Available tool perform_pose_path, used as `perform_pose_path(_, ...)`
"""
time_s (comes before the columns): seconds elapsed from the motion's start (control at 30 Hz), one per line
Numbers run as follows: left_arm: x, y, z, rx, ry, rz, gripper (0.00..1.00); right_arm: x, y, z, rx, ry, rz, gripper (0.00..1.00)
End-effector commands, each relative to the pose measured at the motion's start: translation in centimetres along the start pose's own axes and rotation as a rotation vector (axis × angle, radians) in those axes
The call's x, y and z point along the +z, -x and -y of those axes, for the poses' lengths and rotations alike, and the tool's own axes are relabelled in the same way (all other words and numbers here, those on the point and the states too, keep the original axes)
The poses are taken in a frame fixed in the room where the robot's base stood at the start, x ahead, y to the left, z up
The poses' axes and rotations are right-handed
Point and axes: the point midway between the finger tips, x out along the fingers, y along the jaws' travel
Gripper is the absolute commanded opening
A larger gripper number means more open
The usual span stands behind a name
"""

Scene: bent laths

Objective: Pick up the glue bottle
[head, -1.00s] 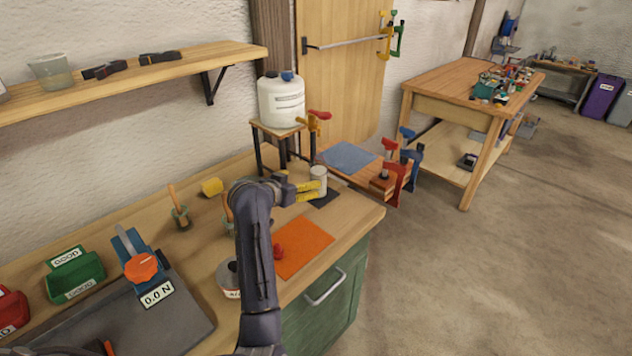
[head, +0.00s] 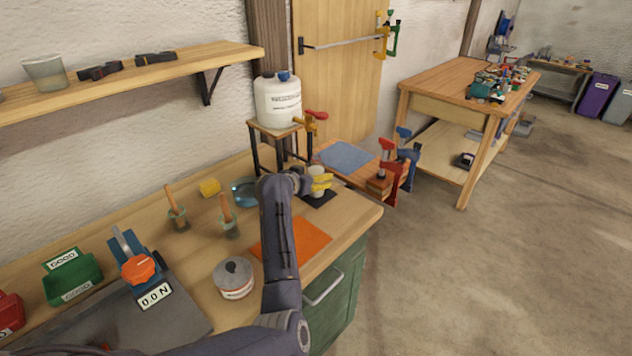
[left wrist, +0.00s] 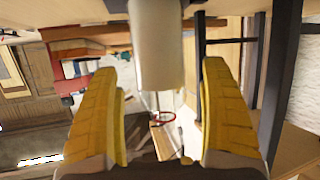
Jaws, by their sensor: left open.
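My right gripper is not in view.
A white tank (head: 278,101) with a tap stands on a small stand behind the gripper. A blue glass dish (head: 243,192), brushes in jars (head: 228,220), a grey tin (head: 233,278) and an orange sheet (head: 305,240) are near my arm. Red clamps (head: 388,165) stand right.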

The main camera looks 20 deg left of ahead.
Motion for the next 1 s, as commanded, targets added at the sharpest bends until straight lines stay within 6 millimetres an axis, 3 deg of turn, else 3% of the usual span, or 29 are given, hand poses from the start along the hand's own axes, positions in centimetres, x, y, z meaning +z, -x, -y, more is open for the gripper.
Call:
perform_pose_path(0.23,-0.1,-2.2,0.0,0.001,0.000,0.000,0.80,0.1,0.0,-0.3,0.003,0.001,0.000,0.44)
perform_pose_path(0.6,-0.1,-2.6,0.0,-0.001,0.000,0.000,0.80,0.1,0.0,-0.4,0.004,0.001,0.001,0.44)
perform_pose_path(1.0,-0.1,-2.6,0.0,-0.001,0.000,0.000,0.35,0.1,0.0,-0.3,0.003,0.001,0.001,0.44)
